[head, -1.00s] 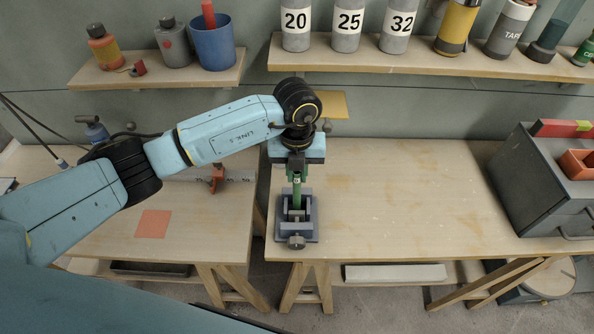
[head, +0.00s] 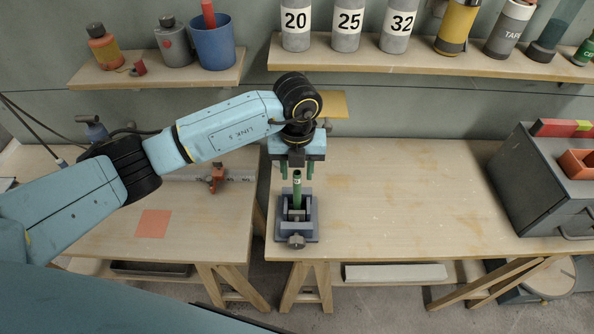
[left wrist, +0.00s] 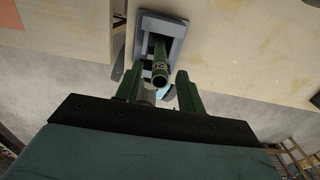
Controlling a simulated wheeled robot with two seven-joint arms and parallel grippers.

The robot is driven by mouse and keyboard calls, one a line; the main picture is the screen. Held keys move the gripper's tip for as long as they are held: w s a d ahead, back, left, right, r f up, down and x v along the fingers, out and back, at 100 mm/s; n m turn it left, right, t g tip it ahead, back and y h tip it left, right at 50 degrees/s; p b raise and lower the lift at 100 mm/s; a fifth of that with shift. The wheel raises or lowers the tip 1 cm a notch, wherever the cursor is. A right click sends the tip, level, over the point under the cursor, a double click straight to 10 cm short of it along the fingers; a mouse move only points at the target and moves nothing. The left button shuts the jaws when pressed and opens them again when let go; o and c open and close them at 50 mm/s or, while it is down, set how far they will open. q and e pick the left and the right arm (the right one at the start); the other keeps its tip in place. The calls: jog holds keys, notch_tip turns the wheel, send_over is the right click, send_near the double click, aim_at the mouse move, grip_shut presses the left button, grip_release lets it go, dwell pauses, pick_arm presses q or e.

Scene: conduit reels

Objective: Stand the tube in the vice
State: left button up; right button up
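The green tube (head: 297,190) stands upright between the jaws of the grey-blue vice (head: 311,228) at the left front of the right-hand bench. In the left wrist view the tube (left wrist: 160,70) rises from the vice (left wrist: 146,24), its open end facing the camera. My left gripper (head: 297,172) is above the vice with its green fingers spread. In the left wrist view the fingers (left wrist: 158,88) lie apart on either side of the tube's end, with gaps showing. Nothing is held. My right gripper is out of view.
A grey drawer cabinet (head: 540,190) with an orange tray (head: 578,163) stands at the bench's right. Numbered containers (head: 348,25) line the shelf above. An orange square (head: 153,223) lies on the left bench. The middle of the right-hand bench is clear.

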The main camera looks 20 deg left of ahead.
pick_arm(q)
notch_tip(320, 180, up, 11)
jog(key=shift+b, duration=0.4)
dwell(1.1)
